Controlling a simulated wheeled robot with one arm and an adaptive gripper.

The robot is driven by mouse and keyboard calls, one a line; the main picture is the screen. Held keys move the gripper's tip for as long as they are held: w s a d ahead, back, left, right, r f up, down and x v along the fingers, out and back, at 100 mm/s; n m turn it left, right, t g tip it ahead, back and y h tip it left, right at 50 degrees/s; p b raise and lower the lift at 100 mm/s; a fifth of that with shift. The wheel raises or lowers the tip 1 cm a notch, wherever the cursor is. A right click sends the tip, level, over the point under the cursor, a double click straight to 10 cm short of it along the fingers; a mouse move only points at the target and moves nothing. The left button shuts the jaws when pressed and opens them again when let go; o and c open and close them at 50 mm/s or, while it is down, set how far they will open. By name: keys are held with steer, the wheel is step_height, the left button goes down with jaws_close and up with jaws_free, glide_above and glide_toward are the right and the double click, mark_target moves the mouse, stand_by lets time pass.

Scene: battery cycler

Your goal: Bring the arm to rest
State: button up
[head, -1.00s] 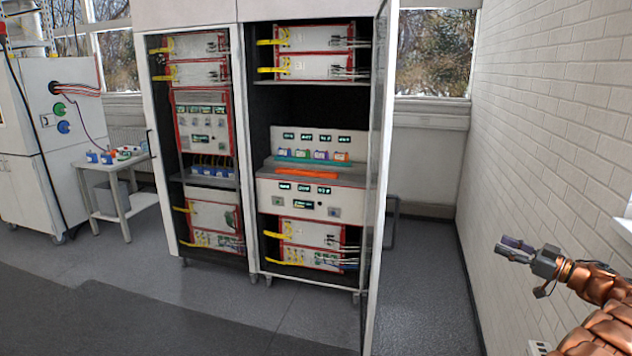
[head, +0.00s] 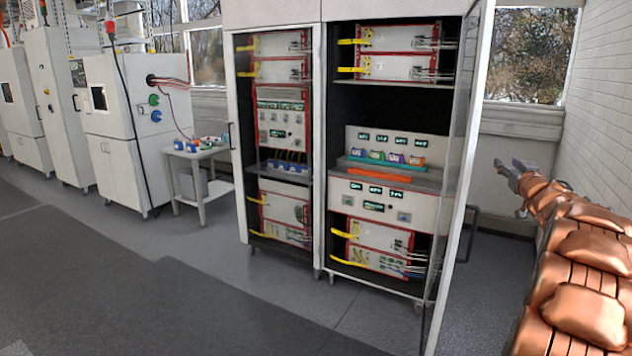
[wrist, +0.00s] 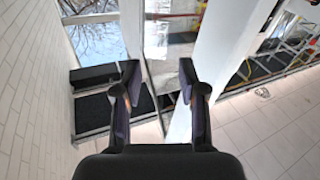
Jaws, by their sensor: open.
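My gripper (head: 507,172) is at the right of the head view, at the end of my copper-coloured arm. It is to the right of the open cabinet door (head: 467,165) and in front of the window wall. In the wrist view my gripper (wrist: 157,85) has its two fingers apart with nothing between them. A pale upright panel (wrist: 215,65) stands just beyond the right finger.
The battery cabinet (head: 325,150) holds several cyclers and a shelf with coloured cells (head: 385,157). A small white table (head: 198,154) and white chambers (head: 125,130) stand to the left. A white brick wall (head: 605,110) is at the right. The floor in front is clear.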

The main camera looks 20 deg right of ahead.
steer(key=w+a+f+m+g, duration=0.1)
steer(key=a+f+g, duration=0.15)
steer(key=a, duration=0.55)
steer(key=w+a+f+m+g, duration=0.1)
steer(key=a+f+g, duration=0.15)
steer(key=a, duration=0.65)
steer(key=s+a+f+g+y, duration=0.1)
steer(key=s+a+f+g, duration=0.25)
steer(key=a, duration=0.55)
steer(key=s+a+f+g+y, duration=0.2)
steer(key=s+a+f, duration=0.3)
steer(key=a, duration=0.3)
steer(key=s+a+f+n+g+y, duration=0.1)
steer(key=s+a+f, duration=0.3)
steer(key=s+a, duration=0.5)
steer(key=s+a+f+n+g+y, duration=0.2)
steer(key=s+a+f+n+g, duration=0.1)
steer(key=s+a, duration=0.6)
steer(key=s+a+f+n+g+y, duration=0.1)
steer(key=s+a+f+g, duration=0.3)
steer(key=s+a, duration=0.5)
steer(key=s+f+y, duration=0.1)
steer(key=s, duration=0.4)
steer(key=shift+s+a+n, duration=0.15)
steer(key=shift+s+n, duration=0.15)
steer(key=shift+n, duration=0.1)
steer(key=shift+g, duration=0.25)
